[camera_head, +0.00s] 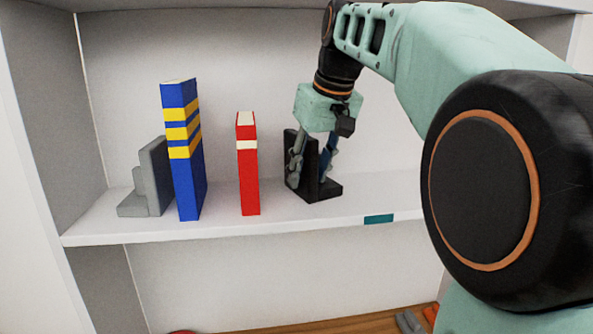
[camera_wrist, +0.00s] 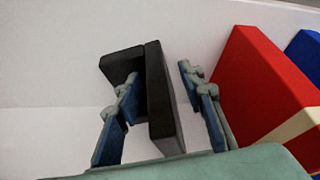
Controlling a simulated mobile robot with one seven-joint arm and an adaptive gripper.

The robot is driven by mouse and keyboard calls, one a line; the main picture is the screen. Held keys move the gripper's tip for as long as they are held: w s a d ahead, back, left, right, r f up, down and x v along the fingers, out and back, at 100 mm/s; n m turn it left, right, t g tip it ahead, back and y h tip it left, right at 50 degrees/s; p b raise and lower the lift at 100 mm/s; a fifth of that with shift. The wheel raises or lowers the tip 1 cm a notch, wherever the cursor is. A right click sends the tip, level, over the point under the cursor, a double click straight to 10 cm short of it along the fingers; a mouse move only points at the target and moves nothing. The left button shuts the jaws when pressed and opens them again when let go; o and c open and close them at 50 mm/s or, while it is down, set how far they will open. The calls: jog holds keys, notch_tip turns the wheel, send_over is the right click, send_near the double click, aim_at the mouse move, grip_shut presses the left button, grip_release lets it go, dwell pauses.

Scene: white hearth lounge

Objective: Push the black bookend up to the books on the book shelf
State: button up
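The black bookend (camera_head: 325,190) stands upright on the shelf, right of the books, with a gap between it and the red book (camera_head: 249,170). The blue book (camera_head: 188,160) with yellow bands stands left of the red book, apart from it. My gripper (camera_head: 313,160) points down at the bookend, one finger on each side of its upright plate. In the wrist view the plate of the bookend (camera_wrist: 162,105) is between the open fingers (camera_wrist: 160,80). There is clear room between the plate and the finger on the red book's side; whether the other finger touches is unclear.
A grey bookend (camera_head: 150,182) stands at the left, against or close to the blue book. The white shelf (camera_head: 220,228) has a teal label (camera_head: 378,219) on its front edge. The shelf's left wall and back panel enclose the space. My arm covers the right side.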

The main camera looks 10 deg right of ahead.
jog(key=shift+w+f, duration=0.1)
jog(key=shift+f, duration=0.1)
jog(key=shift+c, duration=0.4)
grip_shut()
jog(key=shift+r+m+h+p, duration=0.2)
jog(key=shift+m+h+p, duration=0.2)
jog(key=shift+m, duration=0.7)
jog(key=shift+m+h, duration=0.3)
jog(key=shift+m, duration=0.5)
jog(key=shift+s+a+p, duration=0.2)
jog(key=shift+a, duration=1.3)
jog(key=shift+s+a+p, duration=0.15)
jog(key=shift+a+p, duration=0.05)
jog(key=shift+a, duration=1.25)
